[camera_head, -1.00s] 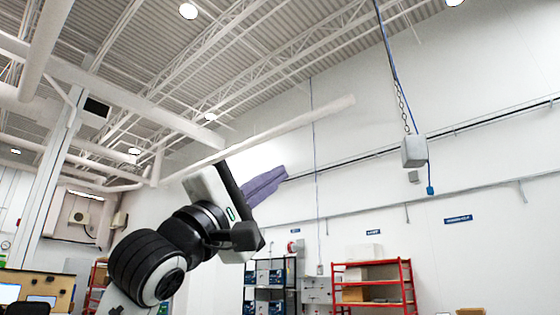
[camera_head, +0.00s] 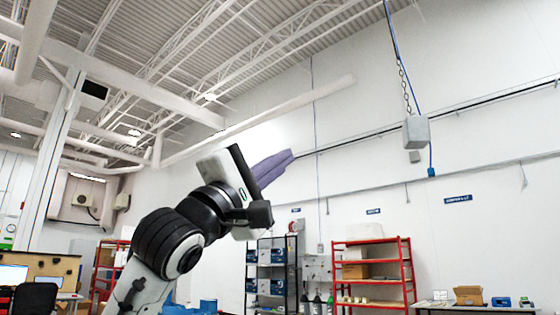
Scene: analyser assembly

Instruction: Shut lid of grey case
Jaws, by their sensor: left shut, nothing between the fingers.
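My left gripper (camera_head: 273,166) is raised in the middle of the head view, its purple fingers pointing up and to the right. The fingers lie together with nothing between them. The wall and the room's upper space are behind it. No grey case with a lid can be made out in this view. My right gripper is not in view.
A red shelf rack (camera_head: 374,272) and a dark rack with blue boxes (camera_head: 271,277) stand by the far wall. A table (camera_head: 475,308) with a brown box (camera_head: 468,295) is at the lower right. A grey hoist box (camera_head: 416,132) hangs on a chain.

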